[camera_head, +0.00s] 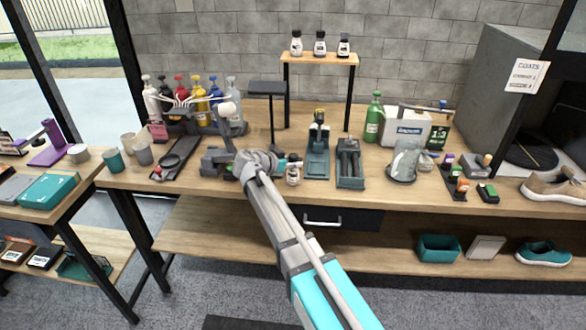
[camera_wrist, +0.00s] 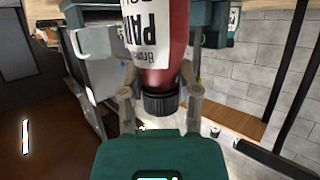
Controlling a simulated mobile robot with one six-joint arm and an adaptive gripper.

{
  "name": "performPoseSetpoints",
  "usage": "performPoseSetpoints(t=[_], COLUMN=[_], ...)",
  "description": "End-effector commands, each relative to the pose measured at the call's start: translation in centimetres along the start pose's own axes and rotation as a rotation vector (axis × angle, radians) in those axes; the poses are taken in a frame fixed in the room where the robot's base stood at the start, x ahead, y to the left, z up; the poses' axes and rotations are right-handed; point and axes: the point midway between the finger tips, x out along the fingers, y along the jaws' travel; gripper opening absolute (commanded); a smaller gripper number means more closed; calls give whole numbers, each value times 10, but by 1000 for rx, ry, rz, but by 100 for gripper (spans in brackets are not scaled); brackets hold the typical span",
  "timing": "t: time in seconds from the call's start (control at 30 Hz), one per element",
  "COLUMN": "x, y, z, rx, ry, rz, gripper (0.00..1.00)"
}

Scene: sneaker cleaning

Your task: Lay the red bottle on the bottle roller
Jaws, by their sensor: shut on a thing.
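The red bottle (camera_wrist: 178,62), with a white label and a black ribbed cap, is between the two grey fingers of my gripper (camera_wrist: 163,98) in the wrist view. The fingers close on it near its cap end; its far end is cut off by the picture's edge. The bottle roller (camera_head: 350,164), a dark frame with two parallel bars, stands on the bench to the right, empty and apart from the bottle.
A small shelf (camera_head: 318,58) with several bottles is behind. A grey domed object (camera_head: 403,163) is right of the roller. Several coloured bottles (camera_head: 200,98) stand at the back left.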

Motion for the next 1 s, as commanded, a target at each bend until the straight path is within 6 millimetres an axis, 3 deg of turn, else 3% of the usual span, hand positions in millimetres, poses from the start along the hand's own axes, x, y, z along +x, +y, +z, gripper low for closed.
performPoseSetpoints(t=[0.6, 0.63, 0.7, 0.8, 1.0], x=[3, 2, 2, 2, 2], y=[0, 0, 0, 0, 0], z=[9, 8, 7, 7, 7], rx=[0, 0, 0, 0, 0], ry=[0, 0, 0, 0, 0], rz=[-1, -1, -1, -1, -1], gripper=[0, 48, 61, 77, 77])
